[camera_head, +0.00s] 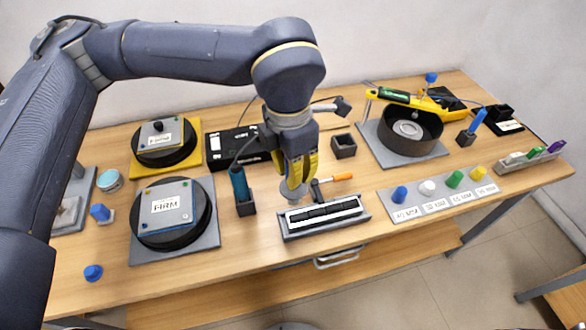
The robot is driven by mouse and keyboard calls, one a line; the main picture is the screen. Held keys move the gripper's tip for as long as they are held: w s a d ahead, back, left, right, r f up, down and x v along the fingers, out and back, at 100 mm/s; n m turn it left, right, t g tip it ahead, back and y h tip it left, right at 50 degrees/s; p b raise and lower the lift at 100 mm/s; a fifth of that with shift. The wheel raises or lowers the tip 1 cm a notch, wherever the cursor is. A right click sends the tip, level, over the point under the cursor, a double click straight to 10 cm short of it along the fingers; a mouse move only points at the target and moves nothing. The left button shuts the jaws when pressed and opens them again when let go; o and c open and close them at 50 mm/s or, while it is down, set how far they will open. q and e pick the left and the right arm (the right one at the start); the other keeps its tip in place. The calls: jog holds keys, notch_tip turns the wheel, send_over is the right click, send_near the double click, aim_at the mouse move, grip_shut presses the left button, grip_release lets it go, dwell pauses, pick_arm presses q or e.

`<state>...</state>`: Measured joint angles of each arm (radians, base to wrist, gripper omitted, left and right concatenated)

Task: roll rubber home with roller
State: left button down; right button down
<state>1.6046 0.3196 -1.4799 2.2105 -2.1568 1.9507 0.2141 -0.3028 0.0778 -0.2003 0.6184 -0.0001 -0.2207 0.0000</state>
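A small roller (342,177) with an orange handle and dark head lies just behind a grey tray (287,234). In the tray, a dark strip (325,213), perhaps the rubber, lies within a white border; I cannot tell how well it is seated. My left gripper (297,190), with yellow fingers, points down just behind the tray's left part and left of the roller's handle. A grey round thing shows below its fingertips; I cannot tell whether they touch it or how far the fingers are apart. My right gripper is not in view.
Round black units on pads (142,251) stand at left, near a holder with a blue-handled tool (240,185). A black ring-shaped pan (410,133) stands at back right. Colored knobs (454,179) sit on a labelled strip at front right.

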aim_at(295, 195)
pick_arm(q)
jog(key=shift+f, duration=3.15)
jog(key=shift+f, duration=1)
jog(key=shift+d, duration=0.15)
jog(key=shift+w+d+f, duration=0.15)
jog(key=shift+w+d, duration=0.05)
jog(key=shift+d, duration=0.7)
jog(key=shift+d, duration=0.15)
jog(key=shift+w+d, duration=0.35)
jog(key=shift+d, duration=0.55)
jog(key=shift+w+d, duration=0.25)
jog(key=shift+d, duration=0.75)
